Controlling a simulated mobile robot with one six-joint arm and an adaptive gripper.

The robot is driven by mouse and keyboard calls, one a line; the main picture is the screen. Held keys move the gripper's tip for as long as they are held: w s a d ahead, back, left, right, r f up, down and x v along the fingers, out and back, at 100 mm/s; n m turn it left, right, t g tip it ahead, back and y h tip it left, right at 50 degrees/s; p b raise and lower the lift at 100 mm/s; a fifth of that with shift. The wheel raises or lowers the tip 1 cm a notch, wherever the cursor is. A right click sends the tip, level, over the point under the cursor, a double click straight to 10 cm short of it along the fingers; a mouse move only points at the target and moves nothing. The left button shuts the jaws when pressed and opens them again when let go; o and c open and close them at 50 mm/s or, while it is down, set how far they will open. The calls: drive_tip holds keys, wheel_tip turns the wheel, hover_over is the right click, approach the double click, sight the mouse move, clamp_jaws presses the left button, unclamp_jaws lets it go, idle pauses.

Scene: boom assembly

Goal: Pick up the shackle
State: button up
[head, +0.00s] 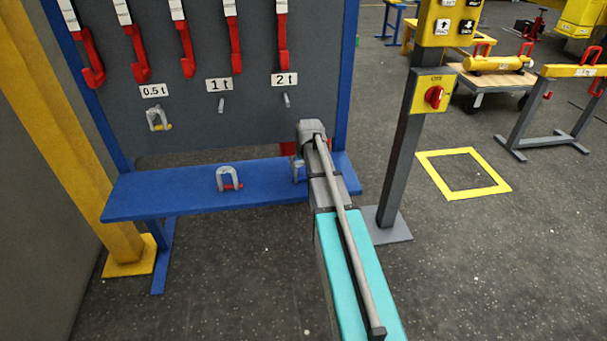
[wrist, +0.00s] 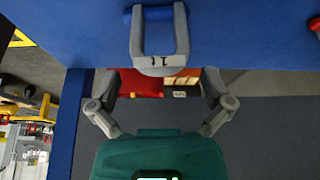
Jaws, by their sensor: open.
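A grey shackle marked 1t (wrist: 144,45), with a blue pin, shows at the blue shelf in the wrist view. Its rounded end points toward my gripper (wrist: 162,84), which is open, with one finger on each side of the space just short of it. The fingers hold nothing, and I see no contact. In the head view a grey shackle (head: 297,168) is partly hidden behind my arm. Another shackle with a red pin (head: 229,178) stands on the shelf to its left. My fingers are hidden in the head view.
The blue shelf (head: 150,200) runs below a grey board (head: 260,50) with red hooks. A shackle with a yellow pin (head: 157,118) hangs under the 0.5 t label; the 1 t and 2 t pegs are empty. A grey post (head: 400,150) stands close right of my arm.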

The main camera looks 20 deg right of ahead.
sight(302, 165)
drive_tip(key=shift+f, duration=0.1)
drive_tip(key=shift+b+x, duration=2.45)
drive_tip(key=shift+x, duration=0.05)
drive_tip(key=shift+s, duration=0.15)
drive_tip(key=c, duration=1)
wheel_tip(302, 165, up, 3)
drive_tip(key=p, duration=0.3)
drive_tip(key=s+d+r+p, duration=0.1)
drive_tip(key=s+r+p, duration=0.2)
drive_tip(key=s, duration=0.1)
drive_tip(key=s+d+r+p, duration=0.1)
drive_tip(key=s+r+p, duration=0.2)
drive_tip(key=s, duration=0.2)
drive_tip(key=s+d+r+p, duration=0.1)
drive_tip(key=s+r+p, duration=0.3)
drive_tip(key=shift+s+d, duration=0.25)
